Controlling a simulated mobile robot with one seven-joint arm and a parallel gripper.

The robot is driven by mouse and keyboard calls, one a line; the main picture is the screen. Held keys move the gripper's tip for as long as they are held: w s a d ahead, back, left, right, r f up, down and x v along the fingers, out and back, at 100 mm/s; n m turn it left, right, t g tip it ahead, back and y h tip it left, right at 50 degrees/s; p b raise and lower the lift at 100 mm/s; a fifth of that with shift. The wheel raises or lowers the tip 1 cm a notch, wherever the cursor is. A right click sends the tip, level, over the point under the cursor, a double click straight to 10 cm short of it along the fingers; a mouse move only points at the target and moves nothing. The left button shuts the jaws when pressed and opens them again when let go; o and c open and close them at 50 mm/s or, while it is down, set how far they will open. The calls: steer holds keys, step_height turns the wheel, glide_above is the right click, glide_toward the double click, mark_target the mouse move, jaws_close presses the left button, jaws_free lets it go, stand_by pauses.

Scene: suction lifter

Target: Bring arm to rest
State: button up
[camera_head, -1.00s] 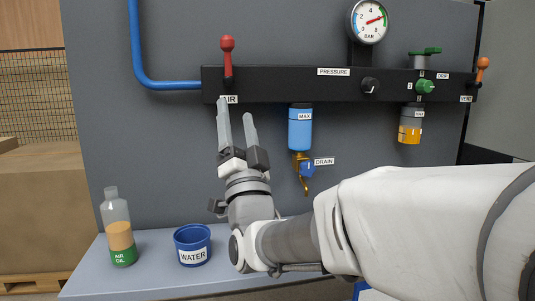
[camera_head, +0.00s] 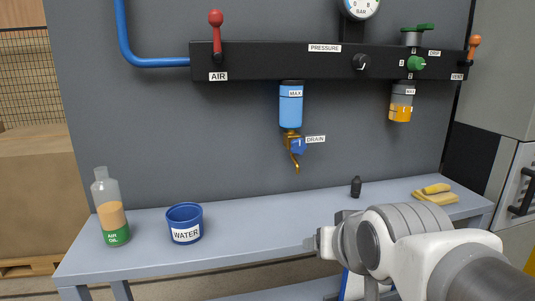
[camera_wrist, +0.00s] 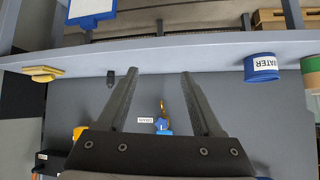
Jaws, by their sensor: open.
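My gripper (camera_wrist: 159,74) is open and empty in the wrist view, with its two dark fingers apart. That view is upside down. The brass drain with its blue handle (camera_wrist: 162,126) shows between the fingers, and the gripper appears apart from it. In the head view my arm is low at the right, in front of the bench. My wrist points away there and the fingers cannot be made out.
The bench (camera_head: 255,220) holds an oil bottle (camera_head: 112,215), a blue water cup (camera_head: 184,224), a small black part (camera_head: 356,187) and a yellow cloth (camera_head: 435,197). Above hang a blue filter bowl (camera_head: 290,106) and an amber bowl (camera_head: 401,108). The bench middle is clear.

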steer(key=s+d+f+g, duration=0.4)
steer(key=s+f, duration=0.1)
steer(key=s, duration=0.5)
step_height(320, 180, up, 25)
steer(key=s+p, duration=0.1)
steer(key=p, duration=2.4)
steer(key=shift+f+h, duration=0.15)
steer(key=shift+h, duration=0.25)
